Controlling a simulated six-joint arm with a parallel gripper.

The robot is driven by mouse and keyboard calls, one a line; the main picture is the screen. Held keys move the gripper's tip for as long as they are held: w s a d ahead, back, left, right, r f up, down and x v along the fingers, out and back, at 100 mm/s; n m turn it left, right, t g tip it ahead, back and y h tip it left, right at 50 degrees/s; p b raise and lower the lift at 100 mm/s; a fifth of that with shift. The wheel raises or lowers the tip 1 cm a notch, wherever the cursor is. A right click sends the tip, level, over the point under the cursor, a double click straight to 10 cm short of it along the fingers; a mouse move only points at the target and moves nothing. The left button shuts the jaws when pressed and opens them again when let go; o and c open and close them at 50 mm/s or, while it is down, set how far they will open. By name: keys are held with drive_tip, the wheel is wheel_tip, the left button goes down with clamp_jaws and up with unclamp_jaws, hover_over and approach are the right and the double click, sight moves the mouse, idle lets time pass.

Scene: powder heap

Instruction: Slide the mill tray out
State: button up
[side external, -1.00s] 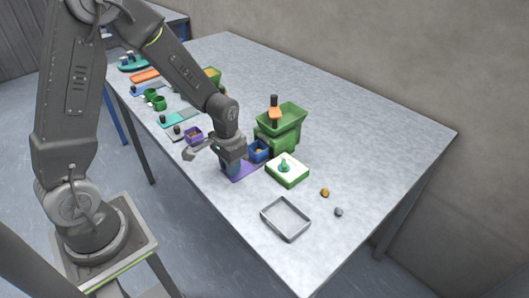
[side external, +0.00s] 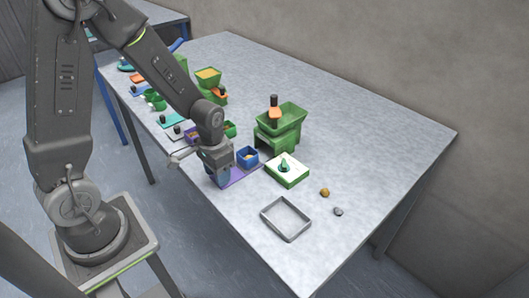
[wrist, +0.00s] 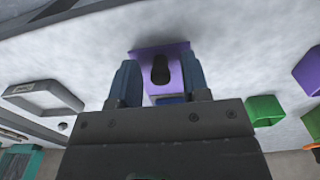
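The green mill (side external: 283,120), with a wide hopper and an orange-and-black handle, stands mid-table in the side view. Its tray is a flat purple plate (side external: 240,175) carrying a blue cup (side external: 247,157) with tan contents. The plate lies on the table in front of the mill, clear of its dark opening. In the wrist view the purple plate (wrist: 186,68) has an upright black knob (wrist: 160,70). My gripper (wrist: 160,78) is low over the plate, its blue fingers either side of the knob with a gap on each side. In the side view my gripper (side external: 222,176) hides the knob.
A green box (side external: 288,176) with a white top and teal cone stands right of the plate. An empty grey tray (side external: 286,218) and two small lumps lie farther right. The right table end is clear.

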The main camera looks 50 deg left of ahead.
drive_tip(key=shift+r, duration=3.75)
drive_tip(key=shift+r, duration=0.1)
drive_tip(key=s+d+r+t, duration=0.2)
drive_tip(key=s+r, duration=0.3)
drive_tip(key=r, duration=0.2)
drive_tip(key=s+d+r+t, duration=0.3)
drive_tip(key=s+r, duration=0.1)
drive_tip(key=r, duration=0.3)
drive_tip(key=shift+s+d+r+t, duration=0.2)
drive_tip(key=shift+s+r+t, duration=0.1)
drive_tip(key=shift+s, duration=0.1)
drive_tip(key=shift+o, duration=0.3)
